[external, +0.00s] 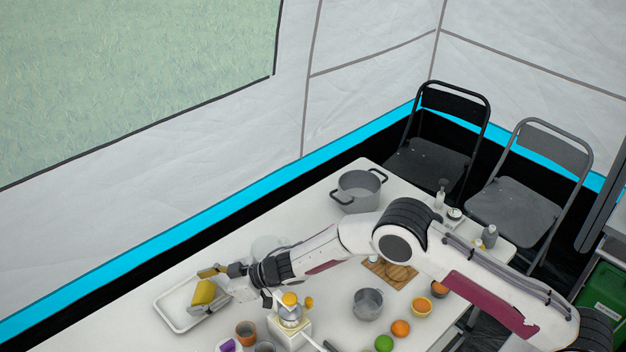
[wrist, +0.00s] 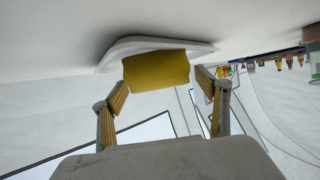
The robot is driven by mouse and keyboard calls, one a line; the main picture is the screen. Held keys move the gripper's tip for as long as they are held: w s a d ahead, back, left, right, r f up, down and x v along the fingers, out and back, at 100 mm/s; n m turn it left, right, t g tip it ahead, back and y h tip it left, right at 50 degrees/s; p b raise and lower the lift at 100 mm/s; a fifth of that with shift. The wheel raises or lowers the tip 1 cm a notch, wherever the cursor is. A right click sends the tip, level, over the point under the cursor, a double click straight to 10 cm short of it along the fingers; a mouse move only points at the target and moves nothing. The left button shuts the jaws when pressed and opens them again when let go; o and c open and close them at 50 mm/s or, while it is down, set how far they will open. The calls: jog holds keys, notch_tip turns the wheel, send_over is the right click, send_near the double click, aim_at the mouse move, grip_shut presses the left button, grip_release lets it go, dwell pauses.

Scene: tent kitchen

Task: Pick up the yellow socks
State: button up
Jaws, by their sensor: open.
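The yellow socks (external: 204,292) are a small folded yellow bundle on a white tray (external: 168,312) at the table's left end. In the wrist view the socks (wrist: 156,70) show as a yellow block in front of the tray (wrist: 118,47). My gripper (external: 214,272) reaches from the right, close to the socks. In the wrist view my gripper (wrist: 162,88) is open, with one finger on each side of the socks' outline. I cannot tell whether either finger touches them. The socks' far side is hidden.
A lemon-topped white appliance (external: 290,318), a brown cup (external: 246,332) and a purple item (external: 228,345) stand right of the tray. Small pots, fruit and a large pot (external: 358,190) are further right. Bare table lies behind the tray.

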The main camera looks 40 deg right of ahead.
aim_at(204, 287)
dwell(0.3)
jog(key=c, duration=1.2)
jog(key=shift+r, duration=5.05)
